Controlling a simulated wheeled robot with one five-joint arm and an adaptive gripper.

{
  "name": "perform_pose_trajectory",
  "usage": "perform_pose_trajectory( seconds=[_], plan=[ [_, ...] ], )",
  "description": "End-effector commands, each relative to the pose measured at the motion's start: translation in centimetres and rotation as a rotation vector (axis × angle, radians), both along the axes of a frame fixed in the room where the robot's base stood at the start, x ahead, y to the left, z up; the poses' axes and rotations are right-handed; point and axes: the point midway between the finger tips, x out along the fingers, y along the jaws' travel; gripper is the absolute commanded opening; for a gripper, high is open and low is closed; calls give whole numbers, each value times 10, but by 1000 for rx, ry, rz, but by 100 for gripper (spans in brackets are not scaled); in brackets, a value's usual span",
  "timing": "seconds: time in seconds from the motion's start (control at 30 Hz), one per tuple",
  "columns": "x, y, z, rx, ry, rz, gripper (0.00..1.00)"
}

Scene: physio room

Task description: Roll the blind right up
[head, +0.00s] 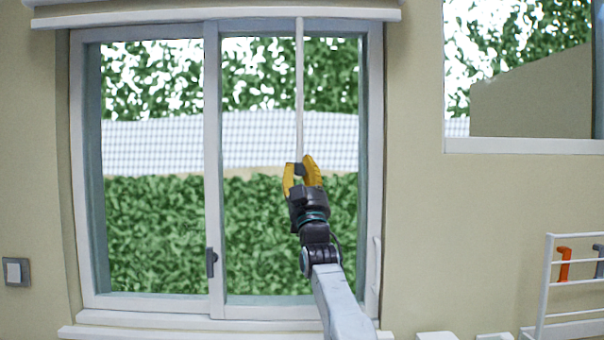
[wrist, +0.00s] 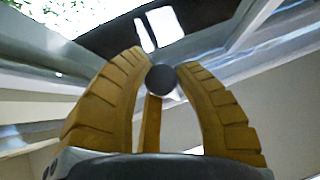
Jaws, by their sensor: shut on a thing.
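The blind (head: 215,16) shows as a pale horizontal bar across the top of the window, and the glass below it is uncovered. A thin white pull rod (head: 299,90) hangs straight down from it, right of the window's middle. My gripper (head: 301,166), with yellow fingers, is at the rod's lower end and shut on it. In the wrist view my gripper (wrist: 160,75) has its fingertips on both sides of a dark round end of the rod (wrist: 160,80). The exact contact is hidden in the head view.
The sliding window's frame (head: 213,160) has a dark latch (head: 211,262) low on its middle post. A sill (head: 200,331) runs below. At right are a second window (head: 520,146) and a white rack (head: 547,285) with an orange item (head: 564,264). A switch (head: 15,272) is at left.

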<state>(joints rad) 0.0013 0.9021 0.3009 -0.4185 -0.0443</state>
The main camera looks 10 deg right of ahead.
Motion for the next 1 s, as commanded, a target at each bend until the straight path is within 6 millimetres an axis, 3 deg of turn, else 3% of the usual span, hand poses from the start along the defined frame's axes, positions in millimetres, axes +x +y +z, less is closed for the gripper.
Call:
perform_pose_trajectory(
  seconds=[0.5,0.53,0.77,1.0],
  plan=[
    [0,2,2,-1,6,2,0],
    [0,2,2,-1,6,2,30],
    [-1,1,2,-1,4,2,50],
    [-1,1,3,-1,2,1,51]
  ],
)
